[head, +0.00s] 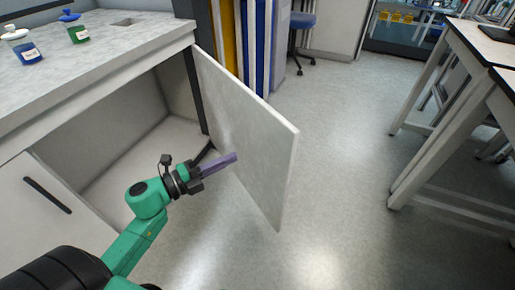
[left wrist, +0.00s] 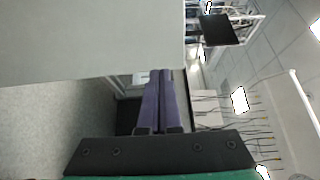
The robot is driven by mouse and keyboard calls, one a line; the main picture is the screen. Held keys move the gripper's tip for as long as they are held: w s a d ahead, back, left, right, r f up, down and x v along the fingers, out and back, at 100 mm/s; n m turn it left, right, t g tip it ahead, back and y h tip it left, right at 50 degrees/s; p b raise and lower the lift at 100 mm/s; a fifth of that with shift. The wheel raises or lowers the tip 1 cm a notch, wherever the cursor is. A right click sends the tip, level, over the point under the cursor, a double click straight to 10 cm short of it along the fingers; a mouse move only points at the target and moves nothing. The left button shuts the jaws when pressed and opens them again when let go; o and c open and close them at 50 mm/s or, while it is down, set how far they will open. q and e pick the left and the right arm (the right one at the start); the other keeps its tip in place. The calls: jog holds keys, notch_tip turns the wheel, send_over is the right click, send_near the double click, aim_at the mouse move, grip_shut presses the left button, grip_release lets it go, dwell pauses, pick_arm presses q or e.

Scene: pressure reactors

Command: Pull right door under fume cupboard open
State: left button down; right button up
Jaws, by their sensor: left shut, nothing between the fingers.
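The right door (head: 250,130) under the fume cupboard stands wide open, swung out from its hinge side on the right of the opening. It is a pale grey panel and also fills the upper left of the left wrist view (left wrist: 90,40). My left gripper (head: 233,157) is shut and empty, with its purple fingers side by side in the left wrist view (left wrist: 160,78). The fingers are at the door's inner face; I cannot tell whether they touch it. The door's outer face and handle are hidden. My right gripper is not in view.
The open cupboard (head: 135,160) looks empty. The left door (head: 40,205), with a dark handle, is closed. Floor right of the door is clear up to a white-legged table (head: 445,100).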

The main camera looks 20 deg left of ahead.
aim_at(279, 135)
pick_arm(q)
jog(key=x, duration=1.3)
jog(key=shift+a+r, duration=0.1)
jog(key=shift+r, duration=0.05)
jog(key=shift+w+d, duration=0.25)
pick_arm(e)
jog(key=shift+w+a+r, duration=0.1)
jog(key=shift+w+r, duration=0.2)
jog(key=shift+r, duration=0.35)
pick_arm(q)
jog(key=shift+w+d, duration=0.1)
